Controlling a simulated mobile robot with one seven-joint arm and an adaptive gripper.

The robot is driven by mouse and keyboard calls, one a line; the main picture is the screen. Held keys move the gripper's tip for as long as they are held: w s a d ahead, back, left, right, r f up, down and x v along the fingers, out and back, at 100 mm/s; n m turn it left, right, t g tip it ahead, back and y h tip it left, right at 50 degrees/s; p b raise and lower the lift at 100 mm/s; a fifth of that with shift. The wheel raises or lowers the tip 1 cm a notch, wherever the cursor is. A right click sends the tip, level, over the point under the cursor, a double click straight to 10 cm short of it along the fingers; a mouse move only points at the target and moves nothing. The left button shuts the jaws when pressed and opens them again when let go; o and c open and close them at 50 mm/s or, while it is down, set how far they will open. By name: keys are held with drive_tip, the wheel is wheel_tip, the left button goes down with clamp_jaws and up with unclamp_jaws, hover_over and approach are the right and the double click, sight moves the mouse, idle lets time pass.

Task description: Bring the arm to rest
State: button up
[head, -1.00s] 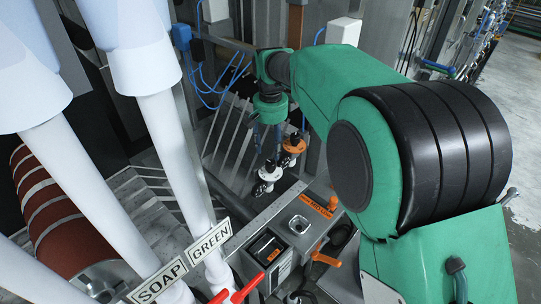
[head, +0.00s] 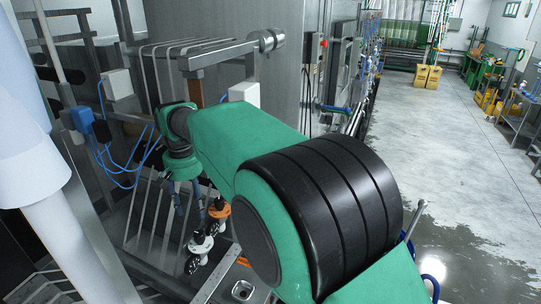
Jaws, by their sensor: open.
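My green arm reaches from the lower right toward the machine at the left in the head view. My gripper (head: 190,205) hangs below the wrist at the arm's far end, pointing down. It is open, and I see nothing between its fingers. A white valve (head: 200,243) and an orange valve (head: 219,209) stand just right of and below the gripper. Whether the fingers touch either valve cannot be told from this view.
White pipes (head: 75,235) rise at the left. A blue fitting (head: 83,120) with looping blue cables and a white box (head: 117,84) are near the wrist. Open concrete floor (head: 450,150) lies right, with yellow crates (head: 428,77) farther back.

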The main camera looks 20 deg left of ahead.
drive_tip(key=w+d+r+m+t+b, duration=0.1)
drive_tip(key=w+d+r+b, duration=0.1)
drive_tip(key=d, duration=0.8)
drive_tip(key=w+d+r+m+y+b, duration=0.1)
drive_tip(key=w+d+r+b, duration=0.15)
drive_tip(key=d, duration=0.85)
drive_tip(key=w+d+r+m+t+b, duration=0.1)
drive_tip(key=w+d+r, duration=0.15)
drive_tip(key=d, duration=0.75)
drive_tip(key=s+d+f+m+t+b, duration=0.1)
drive_tip(key=s+d+b, duration=0.1)
drive_tip(key=d, duration=0.7)
drive_tip(key=s+d+m+b, duration=0.1)
drive_tip(key=s+d+b, duration=0.1)
drive_tip(key=d, duration=0.7)
drive_tip(key=s+d+f+m+t+b, duration=0.1)
drive_tip(key=s+d+f+m+b, duration=0.1)
drive_tip(key=s+d+f, duration=0.5)
drive_tip(key=s+d+f+m+t+h+b, duration=0.1)
drive_tip(key=s+d+f+m+b, duration=0.1)
drive_tip(key=s+d+f+b, duration=0.2)
drive_tip(key=s+d+f, duration=0.3)
drive_tip(key=s+d, duration=0.4)
drive_tip(key=d, duration=0.3)
drive_tip(key=shift+s+d+t+b, duration=0.15)
drive_tip(key=shift+s+t+b, duration=0.15)
drive_tip(key=shift+s, duration=0.05)
